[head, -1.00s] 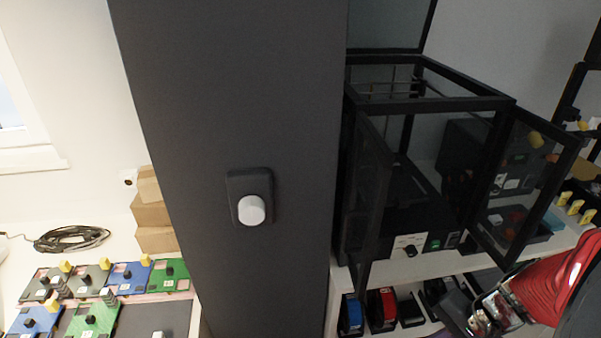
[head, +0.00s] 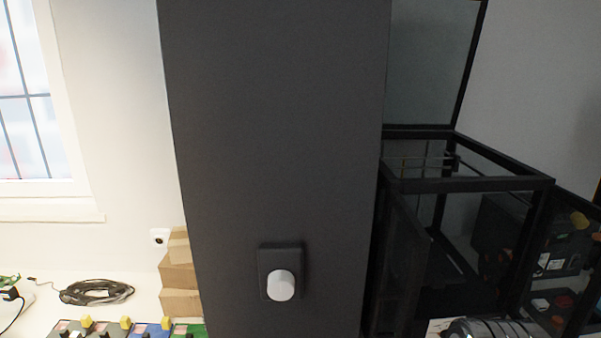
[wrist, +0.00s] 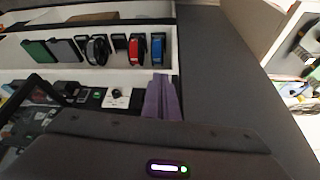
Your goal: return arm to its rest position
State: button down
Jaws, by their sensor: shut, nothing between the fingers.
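My gripper (wrist: 160,80) shows in the wrist view as two purple fingers pressed together, with nothing between them. The dark wrist housing with a small lit indicator is below them. The fingers point toward a white shelf front and hang in free air as far as I can tell. In the head view a silvery rounded part of my arm (head: 490,329) shows at the bottom edge, in front of the black-framed enclosure (head: 470,186). The fingers are not visible there.
A dark pillar (head: 275,130) with a white knob (head: 281,285) fills the middle. Cartons (head: 180,276) and a coiled cable (head: 95,291) lie left of it. In the wrist view, a shelf (wrist: 120,78) holds several coloured items, with a grey panel (wrist: 215,80) on the right.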

jog(key=shift+n+t+y, duration=0.3)
jog(key=shift+n, duration=0.4)
jog(key=a, duration=0.1)
jog(key=a+r, duration=0.1)
jog(key=a, duration=0.1)
jog(key=shift+s+a+r, duration=0.1)
jog(key=shift+a+r, duration=0.25)
jog(key=shift+r, duration=0.05)
